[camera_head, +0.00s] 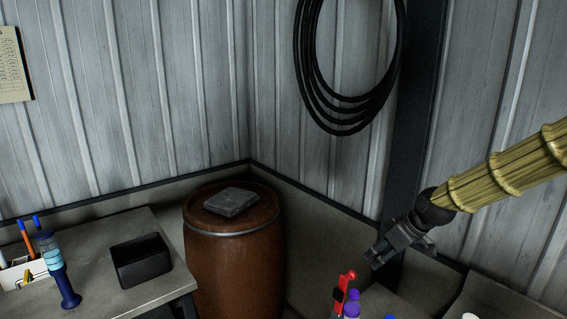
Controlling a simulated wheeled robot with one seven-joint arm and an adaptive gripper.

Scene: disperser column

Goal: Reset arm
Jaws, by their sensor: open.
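My gripper (374,262) is at the end of my yellowish arm, which reaches in from the right edge. It is open and its jaws point down and to the left. It hangs in the air at the right of the view, in front of the dark post. I see nothing between its fingers. Below it, a red item (343,287) and a purple-capped item (352,304) stand at the bottom edge, partly cut off. The gripper appears apart from them, though the exact gap cannot be told.
A rusty brown barrel (232,265) with a grey slab (231,202) on top stands in the corner. A table (110,238) at left holds a black bin (141,261), a blue cylinder (57,270) and a white pen holder (20,275). Black cable coils (306,75) hang on the wall.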

